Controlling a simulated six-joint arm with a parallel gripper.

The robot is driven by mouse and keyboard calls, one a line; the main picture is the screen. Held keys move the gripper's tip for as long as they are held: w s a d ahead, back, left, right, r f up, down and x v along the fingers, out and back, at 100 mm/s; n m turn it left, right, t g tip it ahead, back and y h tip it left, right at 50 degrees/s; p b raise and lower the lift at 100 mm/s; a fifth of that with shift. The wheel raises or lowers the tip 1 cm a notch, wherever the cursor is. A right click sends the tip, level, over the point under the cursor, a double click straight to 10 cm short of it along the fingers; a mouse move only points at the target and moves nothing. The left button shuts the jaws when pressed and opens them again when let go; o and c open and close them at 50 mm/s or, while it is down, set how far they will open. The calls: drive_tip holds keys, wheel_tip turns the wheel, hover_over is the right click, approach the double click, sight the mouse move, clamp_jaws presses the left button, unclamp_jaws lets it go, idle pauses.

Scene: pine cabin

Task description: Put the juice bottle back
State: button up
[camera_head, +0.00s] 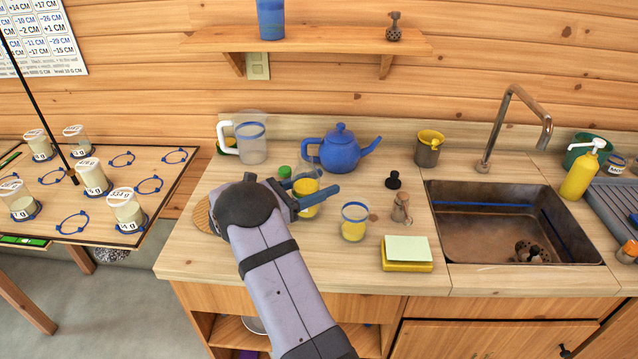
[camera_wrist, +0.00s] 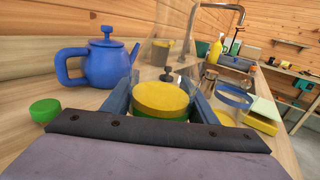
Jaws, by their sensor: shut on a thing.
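The juice bottle (camera_head: 306,196), clear with yellow juice in it, is between the fingers of my gripper (camera_head: 316,192) over the middle of the counter. In the wrist view, the yellow juice in the bottle (camera_wrist: 161,97) shows between the two blue fingers of my gripper (camera_wrist: 160,104), which are shut on it. I cannot tell whether its base touches the counter. A green cap (camera_head: 285,172) lies apart on the counter, just behind my gripper; it also shows at the left in the wrist view (camera_wrist: 45,110).
A blue teapot (camera_head: 340,150) and a clear jug (camera_head: 251,146) stand behind. A blue-banded glass (camera_head: 354,222) with some yellow juice, a small corked bottle (camera_head: 400,208) and a yellow sponge (camera_head: 407,254) are to the right, before the sink (camera_head: 505,235). A shelf (camera_head: 320,40) hangs above.

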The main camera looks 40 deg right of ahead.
sight(295, 194)
drive_tip(key=o, duration=1.6)
drive_tip(key=shift+f, duration=0.1)
drive_tip(key=shift+r, duration=0.2)
drive_tip(key=a+b, duration=0.1)
drive_tip(key=a, duration=0.3)
drive_tip(key=w+a+b, duration=0.1)
drive_tip(key=a, duration=0.3)
drive_tip(key=w+a+b, duration=0.1)
drive_tip(key=a, duration=0.3)
drive_tip(key=shift+s+d, duration=0.1)
drive_tip(key=shift+s, duration=0.05)
